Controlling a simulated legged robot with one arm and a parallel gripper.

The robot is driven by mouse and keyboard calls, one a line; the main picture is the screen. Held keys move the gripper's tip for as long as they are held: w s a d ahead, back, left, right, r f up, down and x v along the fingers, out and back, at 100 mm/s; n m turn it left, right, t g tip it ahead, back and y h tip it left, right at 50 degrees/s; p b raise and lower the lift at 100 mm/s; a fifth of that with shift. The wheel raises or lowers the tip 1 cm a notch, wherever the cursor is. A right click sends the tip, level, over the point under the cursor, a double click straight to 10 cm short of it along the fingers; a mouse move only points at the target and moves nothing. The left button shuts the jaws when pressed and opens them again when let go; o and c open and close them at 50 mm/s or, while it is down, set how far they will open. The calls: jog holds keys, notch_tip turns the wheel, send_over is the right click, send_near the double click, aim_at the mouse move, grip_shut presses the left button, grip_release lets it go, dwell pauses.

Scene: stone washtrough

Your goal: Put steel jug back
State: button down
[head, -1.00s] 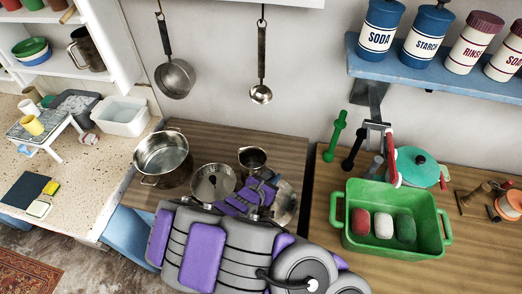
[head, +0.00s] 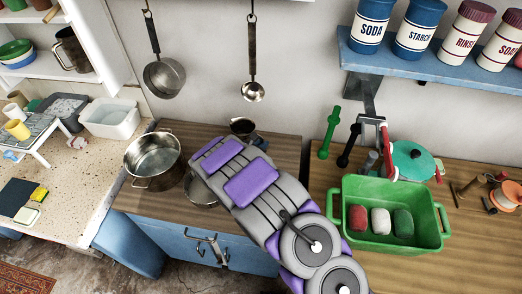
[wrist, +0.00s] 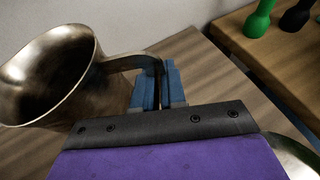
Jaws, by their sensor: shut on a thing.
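The steel jug (head: 242,126) is at the back of the wooden counter by the wall, just past the end of my arm. In the wrist view the jug (wrist: 48,78) is on the left, its mouth facing the upper left of the picture. Its curved handle (wrist: 128,62) runs right to my gripper (wrist: 160,88), whose blue fingers are shut on it. In the head view my gripper (head: 258,140) is mostly hidden behind my arm. I cannot tell whether the jug's base touches the counter.
A large steel pot (head: 153,160) and a partly hidden steel pan (head: 200,191) stand left of my arm. A green basin (head: 346,218) with coloured soaps is on the right. A ladle (head: 252,90) and a hanging pan (head: 164,76) are on the wall above.

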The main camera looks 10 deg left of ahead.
jog(key=f, duration=0.1)
jog(key=f+b, duration=0.1)
jog(key=f, duration=0.1)
jog(key=shift+w+d+f, duration=0.1)
jog(key=shift+w+f, duration=0.1)
jog(key=shift+f, duration=0.1)
jog(key=shift+r, duration=0.1)
jog(key=c, duration=1.2)
grip_release()
jog(key=shift+s, duration=0.1)
jog(key=p+v, duration=0.2)
jog(key=v, duration=1)
